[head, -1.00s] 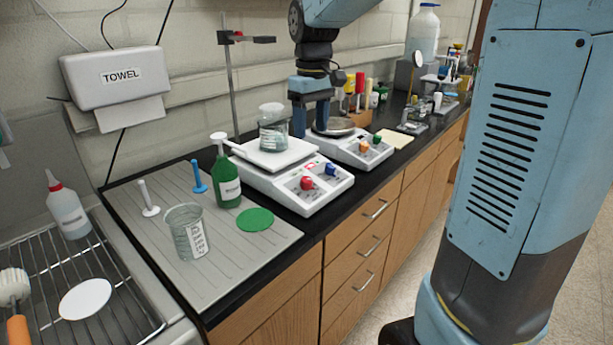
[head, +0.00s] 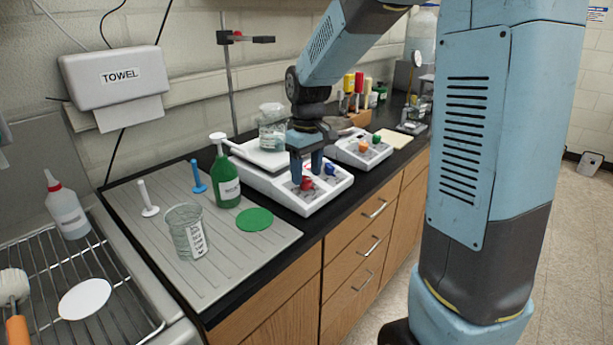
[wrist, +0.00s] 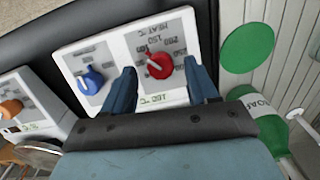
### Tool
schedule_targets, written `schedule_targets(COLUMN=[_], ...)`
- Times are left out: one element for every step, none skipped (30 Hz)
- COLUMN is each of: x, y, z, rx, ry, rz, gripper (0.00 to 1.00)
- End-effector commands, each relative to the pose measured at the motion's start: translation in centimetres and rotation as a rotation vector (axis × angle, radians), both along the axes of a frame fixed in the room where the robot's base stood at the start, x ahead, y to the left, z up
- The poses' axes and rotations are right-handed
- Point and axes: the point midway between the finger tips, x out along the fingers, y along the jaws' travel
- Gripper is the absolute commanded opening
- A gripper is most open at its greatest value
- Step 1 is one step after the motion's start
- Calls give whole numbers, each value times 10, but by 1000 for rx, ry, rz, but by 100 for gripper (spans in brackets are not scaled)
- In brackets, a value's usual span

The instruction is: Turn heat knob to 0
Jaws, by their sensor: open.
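The heat knob (wrist: 159,66) is red with a pale pointer line, beside a printed "HEAT" label and a number scale on the white panel. It also shows on the near white hotplate (head: 328,203) as a red knob (head: 307,184). My gripper (wrist: 161,75) is open, with one dark blue finger on each side of the red knob in the wrist view. I cannot tell whether either finger touches it. In the head view my gripper (head: 306,170) hangs over the front panel. A blue knob (wrist: 91,79) sits beside the heat knob, outside the fingers.
A lidded glass jar (head: 271,128) stands on the near hotplate's top. A second hotplate (head: 346,153) with orange and green knobs stands behind. A green bottle (head: 225,182), a beaker (head: 184,232) and a green disc (head: 254,219) are on the grey mat to the left.

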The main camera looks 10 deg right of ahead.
Motion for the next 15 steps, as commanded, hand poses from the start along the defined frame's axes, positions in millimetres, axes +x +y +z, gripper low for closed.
schedule_targets(x=[0, 0, 0, 0, 0, 0, 0, 0, 0, 0, 0, 0, 0, 0, 0], y=[0, 0, 0, 0, 0, 0, 0, 0, 0, 0, 0, 0, 0, 0, 0], z=[-6, -9, -12, -14, -15, -17, -17, -18, -19, -19, -19, -19, -19, -19, -19], rx=[-1, -1, 0, -1, 0, 0, 0, 0, 0, 0, 0, 0, 0, 0, 0], ry=[3, 3, 2, 1, 0, 0, 0, 0, 0, 0, 0, 0, 0, 0, 0], rz=[0, 0, 0, 0, 0, 0, 0, 0, 0, 0, 0, 0, 0, 0, 0], gripper=[58, 58, 58, 58, 58, 58, 58, 58, 58, 58, 58, 58, 58, 58, 58])
